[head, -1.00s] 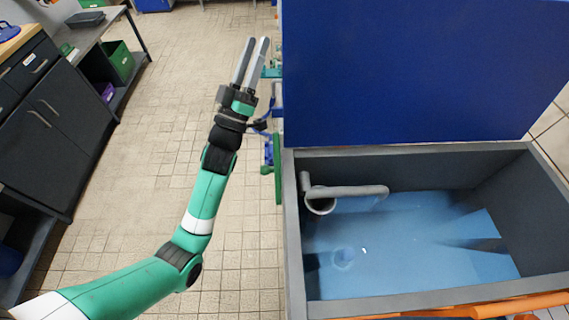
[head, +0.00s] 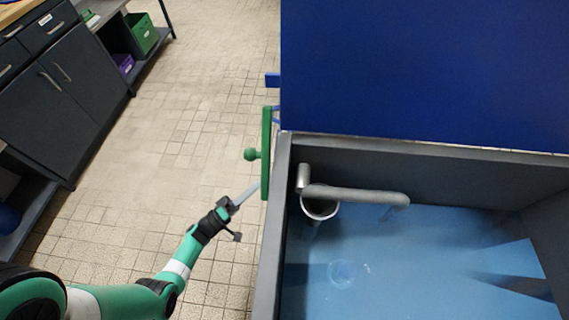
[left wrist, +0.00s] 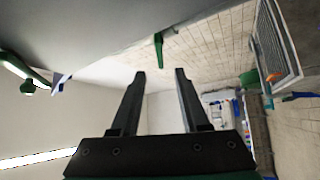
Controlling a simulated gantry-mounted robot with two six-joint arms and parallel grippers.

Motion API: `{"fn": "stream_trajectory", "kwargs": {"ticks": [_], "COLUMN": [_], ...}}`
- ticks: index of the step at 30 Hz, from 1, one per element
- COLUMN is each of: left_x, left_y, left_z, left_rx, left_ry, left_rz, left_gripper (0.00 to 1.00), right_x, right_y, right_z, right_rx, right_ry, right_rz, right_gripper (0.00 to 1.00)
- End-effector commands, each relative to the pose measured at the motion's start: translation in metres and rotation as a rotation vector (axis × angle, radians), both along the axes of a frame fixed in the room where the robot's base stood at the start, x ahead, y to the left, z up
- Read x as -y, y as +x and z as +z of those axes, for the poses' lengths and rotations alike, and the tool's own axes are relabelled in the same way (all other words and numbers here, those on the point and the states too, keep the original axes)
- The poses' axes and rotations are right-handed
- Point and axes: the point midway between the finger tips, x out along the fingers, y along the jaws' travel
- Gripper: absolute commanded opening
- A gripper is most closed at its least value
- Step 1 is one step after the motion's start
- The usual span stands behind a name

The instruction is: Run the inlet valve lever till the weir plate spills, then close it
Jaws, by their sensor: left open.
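My left gripper (head: 248,194) is open and empty, low beside the outer left wall of the tank. A green part with a round knob (head: 251,155), seen edge-on, stands on that side just above and right of the fingertips. I cannot tell whether it is the inlet valve lever. The left wrist view shows the open fingers (left wrist: 160,75) with nothing between them and a green piece (left wrist: 158,50) beyond. The grey tank (head: 272,230) holds blue water (head: 420,250). I cannot pick out the weir plate. My right gripper is out of view.
A grey pipe (head: 355,194) reaches over the water beside a round, open-topped pipe end (head: 318,208). A tall blue panel (head: 425,70) stands behind the tank. Dark cabinets (head: 60,90) line the left. The tiled floor (head: 190,110) between is clear.

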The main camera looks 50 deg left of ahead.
Motion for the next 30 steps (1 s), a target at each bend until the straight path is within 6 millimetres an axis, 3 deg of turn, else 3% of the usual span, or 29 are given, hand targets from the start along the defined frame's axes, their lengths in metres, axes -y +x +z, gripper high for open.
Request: {"fn": "stream_trajectory", "kwargs": {"ticks": [15,26,30], "left_x": [0.002,0.002,0.002], "left_y": [0.094,0.104,0.104], "left_z": [0.032,0.037,0.037], "left_rx": [0.003,0.001,0.001], "left_ry": [0.006,0.003,0.003], "left_rz": [-0.001,0.002,0.002], "left_gripper": [0.45,0.45,0.23], "right_x": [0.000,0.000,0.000], "right_y": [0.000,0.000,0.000], "right_z": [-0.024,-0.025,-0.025], "right_rx": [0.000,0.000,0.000], "right_ry": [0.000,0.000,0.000], "right_rz": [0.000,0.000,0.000], "right_gripper": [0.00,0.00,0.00]}}
